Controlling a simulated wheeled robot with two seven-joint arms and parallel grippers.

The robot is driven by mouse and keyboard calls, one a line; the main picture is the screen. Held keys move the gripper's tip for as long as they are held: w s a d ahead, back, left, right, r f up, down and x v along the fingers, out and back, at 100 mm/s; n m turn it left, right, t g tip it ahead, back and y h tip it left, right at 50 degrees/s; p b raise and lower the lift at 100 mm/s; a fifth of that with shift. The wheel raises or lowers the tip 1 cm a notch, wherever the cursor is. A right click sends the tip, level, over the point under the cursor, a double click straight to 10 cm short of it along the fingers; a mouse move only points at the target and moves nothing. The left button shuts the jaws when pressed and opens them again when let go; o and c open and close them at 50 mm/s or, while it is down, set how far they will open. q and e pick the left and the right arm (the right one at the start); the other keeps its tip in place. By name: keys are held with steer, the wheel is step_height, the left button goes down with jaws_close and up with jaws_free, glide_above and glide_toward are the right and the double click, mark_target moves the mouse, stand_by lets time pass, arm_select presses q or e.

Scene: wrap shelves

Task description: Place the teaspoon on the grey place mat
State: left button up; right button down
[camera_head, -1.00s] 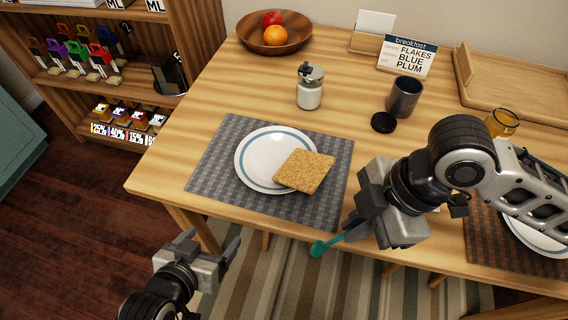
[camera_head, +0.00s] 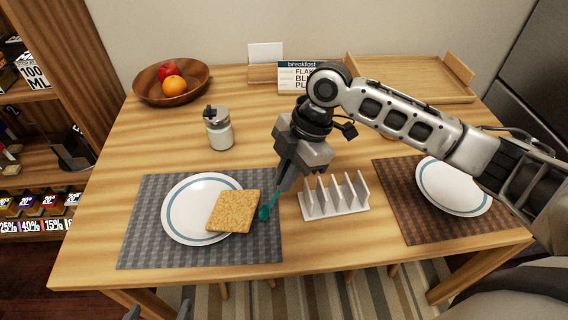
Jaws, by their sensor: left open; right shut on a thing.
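The teal teaspoon (camera_head: 265,212) hangs bowl-down from my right gripper (camera_head: 281,184), which is shut on its handle. The bowl appears over the right part of the grey place mat (camera_head: 140,245), just right of the toast; I cannot tell whether it touches the mat. The mat lies at the table's front left and bears a white plate with a blue ring (camera_head: 178,205) and a square toast (camera_head: 233,211) overlapping the plate's right rim. My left gripper (camera_head: 159,311) is open and empty, with only its fingertips showing at the bottom edge.
A white toast rack (camera_head: 335,212) stands right of the grey mat. Farther right is a brown mat (camera_head: 405,228) with another plate (camera_head: 445,195). A glass jar (camera_head: 219,135) stands behind the grey mat, and a fruit bowl (camera_head: 148,92) at the back left.

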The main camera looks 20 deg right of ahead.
steer(key=w, duration=0.2)
steer(key=shift+w+d+f, duration=0.3)
steer(key=shift+w+d, duration=0.1)
steer(key=shift+f, duration=0.1)
steer(key=c, duration=1.5)
jaws_free()
steer(key=shift+c, duration=0.2)
steer(key=v, duration=1.2)
steer(key=shift+a, duration=0.1)
